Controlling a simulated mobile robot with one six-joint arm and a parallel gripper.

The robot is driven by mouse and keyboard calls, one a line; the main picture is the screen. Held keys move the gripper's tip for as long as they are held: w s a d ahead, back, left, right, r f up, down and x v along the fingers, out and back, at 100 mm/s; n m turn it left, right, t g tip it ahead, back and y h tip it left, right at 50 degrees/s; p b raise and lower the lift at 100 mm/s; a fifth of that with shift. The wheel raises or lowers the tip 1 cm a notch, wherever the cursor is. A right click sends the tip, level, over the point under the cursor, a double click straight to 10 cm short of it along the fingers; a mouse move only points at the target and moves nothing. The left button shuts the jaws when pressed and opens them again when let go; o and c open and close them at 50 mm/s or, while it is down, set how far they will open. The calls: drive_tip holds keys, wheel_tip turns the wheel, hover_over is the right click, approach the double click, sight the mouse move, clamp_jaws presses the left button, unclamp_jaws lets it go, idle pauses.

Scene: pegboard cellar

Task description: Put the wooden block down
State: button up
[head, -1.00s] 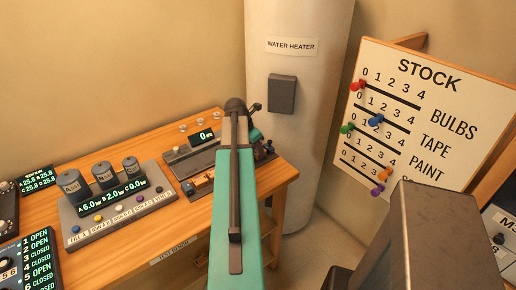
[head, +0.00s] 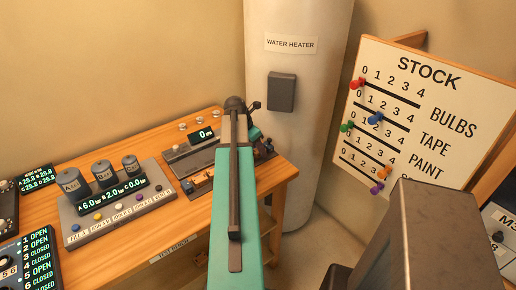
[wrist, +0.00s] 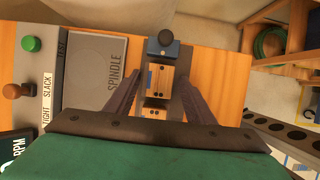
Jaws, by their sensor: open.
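In the wrist view, my gripper (wrist: 162,82) is open over the wooden bench, with one dark finger on each side of a small wooden block (wrist: 155,78). The block has dark dots on its face and a blue piece beside it. A gap shows between the block and the fingers, though contact lower down cannot be told. A second small wooden piece (wrist: 156,103) with dark dots lies nearer the wrist, partly hidden. In the head view my own arm covers most of this spot.
A blue fixture with a black knob (wrist: 166,41) stands just beyond the block. A grey spindle plate (wrist: 92,70) lies to its left. In the head view, a control panel (head: 115,205) sits on the bench (head: 190,235), with the water heater (head: 297,100) behind and a stock board (head: 425,115) at right.

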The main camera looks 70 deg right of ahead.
drive_tip(key=b+v, duration=0.1)
drive_tip(key=v, duration=1.1)
drive_tip(key=shift+b, duration=0.4)
drive_tip(key=shift+s, duration=0.1)
idle(0.4)
